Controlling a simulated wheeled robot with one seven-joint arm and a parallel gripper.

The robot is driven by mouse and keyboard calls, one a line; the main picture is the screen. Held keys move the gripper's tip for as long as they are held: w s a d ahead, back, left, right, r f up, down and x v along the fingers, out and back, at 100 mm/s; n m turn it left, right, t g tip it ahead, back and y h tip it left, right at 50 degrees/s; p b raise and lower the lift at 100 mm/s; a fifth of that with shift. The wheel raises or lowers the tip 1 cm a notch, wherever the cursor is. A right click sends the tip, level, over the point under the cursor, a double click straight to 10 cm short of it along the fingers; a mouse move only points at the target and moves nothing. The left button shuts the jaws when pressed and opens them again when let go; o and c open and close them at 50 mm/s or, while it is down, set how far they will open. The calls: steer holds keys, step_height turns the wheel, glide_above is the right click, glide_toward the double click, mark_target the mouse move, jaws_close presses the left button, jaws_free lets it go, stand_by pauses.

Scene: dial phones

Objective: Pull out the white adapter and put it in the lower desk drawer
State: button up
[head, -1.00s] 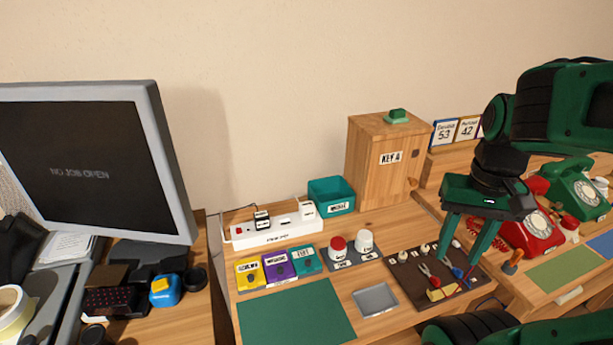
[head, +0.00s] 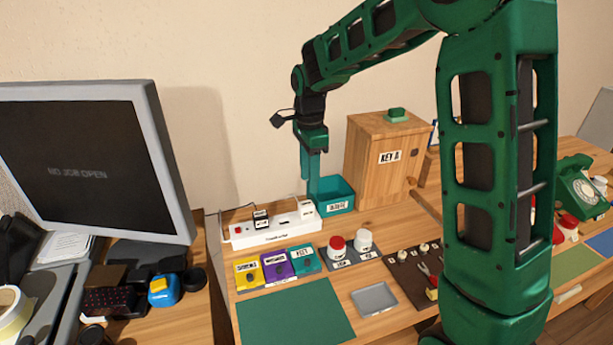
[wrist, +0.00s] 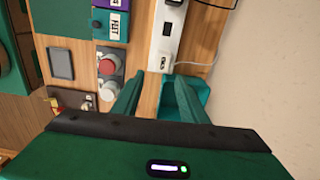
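The white adapter (head: 306,208) is plugged into the right end of the white power strip (head: 272,234) on the desk. In the wrist view it is a white block (wrist: 162,62) just beyond my fingertips. My gripper (head: 311,193) points down above the strip's right end, beside the teal bin. In the wrist view my gripper (wrist: 160,82) has its two green fingers apart with nothing between them. The fingers look clear of the adapter, though the exact height gap is hard to tell. No lower desk drawer can be made out in either view.
A teal bin (head: 332,205) stands close to the right of the adapter. A black adapter (head: 261,220) sits farther left on the strip. A wooden key cabinet (head: 375,165) stands behind to the right. Red and white knobs (head: 337,243) are in front. A green mat (head: 295,312) lies clear.

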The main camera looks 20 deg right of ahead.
mark_target(306, 203)
steer(key=shift+w+a+f, duration=0.3)
steer(key=shift+a+f, duration=0.15)
steer(key=shift+d+f, duration=0.1)
steer(key=shift+f, duration=4.1)
steer(key=c, duration=0.6)
steer(key=shift+c, duration=0.2)
steer(key=shift+r, duration=1.2)
steer(key=shift+r, duration=1.9)
steer(key=shift+s, duration=0.1)
